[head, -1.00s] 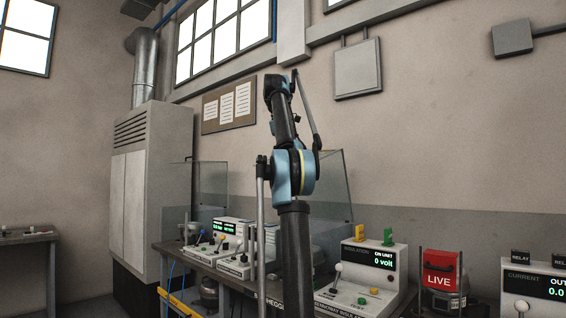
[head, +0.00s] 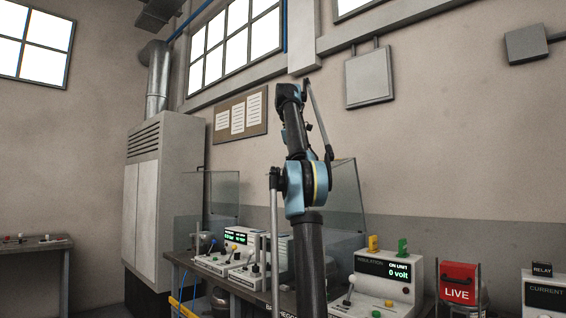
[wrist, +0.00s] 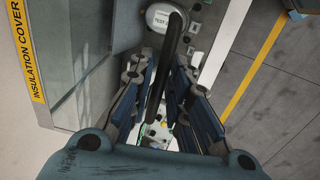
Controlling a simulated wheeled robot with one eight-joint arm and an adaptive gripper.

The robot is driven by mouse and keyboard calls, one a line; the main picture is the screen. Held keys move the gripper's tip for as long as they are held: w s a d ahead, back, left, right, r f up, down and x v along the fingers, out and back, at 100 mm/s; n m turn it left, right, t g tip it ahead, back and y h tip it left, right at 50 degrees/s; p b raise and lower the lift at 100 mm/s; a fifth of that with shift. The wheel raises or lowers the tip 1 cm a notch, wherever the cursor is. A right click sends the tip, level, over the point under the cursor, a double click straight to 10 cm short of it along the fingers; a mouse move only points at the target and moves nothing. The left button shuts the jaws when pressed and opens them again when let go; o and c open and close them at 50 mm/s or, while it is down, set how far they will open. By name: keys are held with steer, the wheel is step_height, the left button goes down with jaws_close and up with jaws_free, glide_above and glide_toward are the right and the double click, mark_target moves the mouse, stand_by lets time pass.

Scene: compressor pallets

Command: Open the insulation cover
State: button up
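The insulation cover is a clear panel with a yellow "INSULATION COVER" label (wrist: 30,60) along its edge, at the left of the wrist view. A clear panel (head: 348,188) behind my arm in the head view appears to be this cover. A dark bar (wrist: 168,55), which may be its handle, runs down between my gripper's fingers (wrist: 164,75) in the wrist view. The fingers are apart, one on each side of the bar, and I see no clear grip on it. My fingertips are hidden in the head view.
The insulation console (head: 392,285) reads 0 volt, right of my arm. A red "LIVE" box (head: 459,284) stands further right. Other consoles (head: 243,240) and another clear panel (head: 224,193) are at left. A grey cabinet (head: 165,190) stands against the wall.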

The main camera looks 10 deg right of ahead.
steer(key=shift+v, duration=0.95)
steer(key=shift+a+r, duration=0.1)
steer(key=shift+r, duration=0.15)
steer(key=shift+s+a+r, duration=0.15)
steer(key=shift+s+a, duration=0.1)
steer(key=shift+a, duration=0.05)
steer(key=s+a, duration=0.5)
steer(key=a, duration=0.3)
steer(key=s+a, duration=0.5)
steer(key=a, duration=0.3)
steer(key=shift+s, duration=0.35)
steer(key=s+d+f+m+y, duration=0.1)
steer(key=s+f, duration=0.9)
steer(key=f, duration=1.1)
steer(key=s+d+f+m+y, duration=0.1)
steer(key=s+f, duration=0.9)
steer(key=f, duration=1.2)
steer(key=s+d+f+m+y, duration=0.1)
steer(key=s+f+m, duration=0.3)
steer(key=s+f, duration=0.6)
step_height(320, 180, down, 12)
steer(key=shift+d+f+m, duration=0.2)
steer(key=shift+d+m, duration=0.1)
steer(key=shift+d, duration=0.55)
